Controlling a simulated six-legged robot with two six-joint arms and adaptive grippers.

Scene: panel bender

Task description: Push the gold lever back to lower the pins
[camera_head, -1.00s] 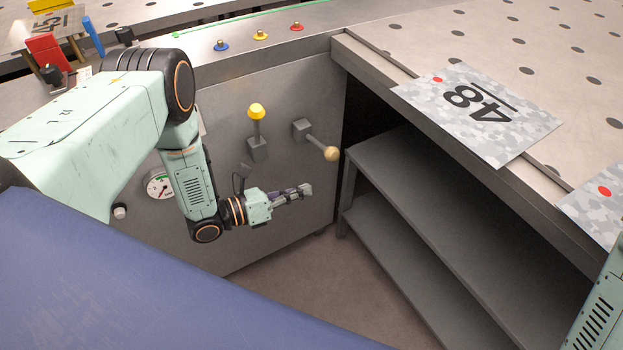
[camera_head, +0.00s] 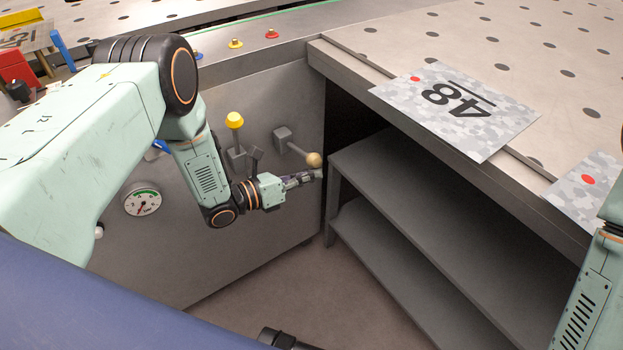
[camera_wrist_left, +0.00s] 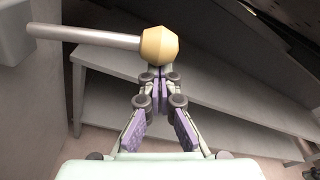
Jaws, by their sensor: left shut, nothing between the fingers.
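The gold lever (camera_head: 313,159) is a grey rod with a round gold knob, sticking out from a block on the grey machine front in the head view. The knob also shows large in the left wrist view (camera_wrist_left: 159,45), at the end of its rod. My left gripper (camera_head: 318,174) is shut and empty, with its fingertips just below the knob. In the left wrist view the closed fingertips (camera_wrist_left: 160,72) overlap the knob's lower edge; I cannot tell whether they touch it. My right gripper is out of view. I see no pins clearly.
A second lever with a yellow knob (camera_head: 234,120) stands left of the gold one. A pressure gauge (camera_head: 142,202) is lower left.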

